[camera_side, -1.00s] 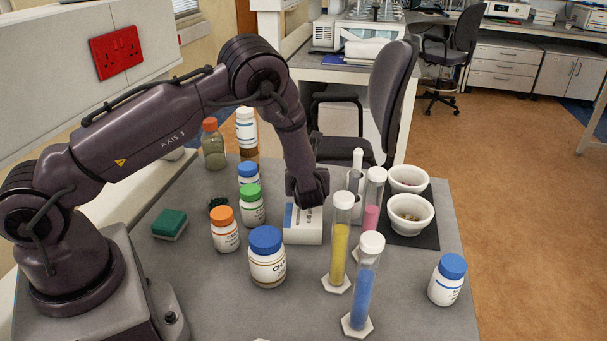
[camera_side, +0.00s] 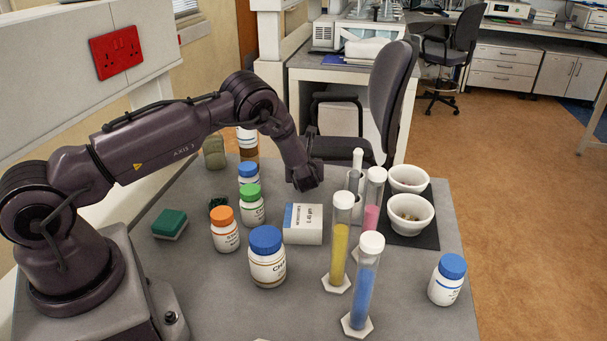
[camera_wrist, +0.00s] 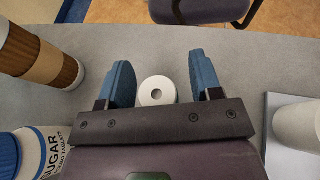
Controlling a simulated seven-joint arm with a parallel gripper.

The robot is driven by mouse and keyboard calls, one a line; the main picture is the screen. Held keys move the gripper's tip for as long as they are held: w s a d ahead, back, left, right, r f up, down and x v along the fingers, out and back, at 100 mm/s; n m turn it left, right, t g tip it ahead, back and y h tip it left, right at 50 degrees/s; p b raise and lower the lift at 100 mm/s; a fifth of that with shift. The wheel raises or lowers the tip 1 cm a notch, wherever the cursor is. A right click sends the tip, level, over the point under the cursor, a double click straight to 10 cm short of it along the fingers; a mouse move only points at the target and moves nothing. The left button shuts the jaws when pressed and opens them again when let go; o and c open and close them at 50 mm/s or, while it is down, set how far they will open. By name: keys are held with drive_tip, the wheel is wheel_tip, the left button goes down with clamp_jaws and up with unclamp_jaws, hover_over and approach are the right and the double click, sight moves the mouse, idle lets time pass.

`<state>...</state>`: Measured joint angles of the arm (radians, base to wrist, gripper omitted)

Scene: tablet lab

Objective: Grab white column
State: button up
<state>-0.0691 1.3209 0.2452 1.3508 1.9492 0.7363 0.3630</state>
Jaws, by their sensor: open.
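A white round piece with a dark hole in its top (camera_wrist: 157,92), which looks like the white column seen from above, stands between my fingers in the wrist view. My gripper (camera_wrist: 160,72) is open, with one blue finger on each side of it and gaps on both sides. Its lower part is hidden by the gripper body. In the side view my gripper (camera_side: 308,183) is over the back of the bench, behind the white box (camera_side: 303,224); I cannot make out the round piece there.
A brown-banded container (camera_wrist: 38,55) and a blue-capped sugar bottle (camera_wrist: 42,150) stand left in the wrist view. A white cylinder (camera_wrist: 298,126) is at right. Capped cylinders, including a yellow one (camera_side: 340,245), and white bowls (camera_side: 404,213) stand right in the side view.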

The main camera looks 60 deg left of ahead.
drive_tip(key=c, duration=1)
drive_tip(key=shift+r, duration=0.1)
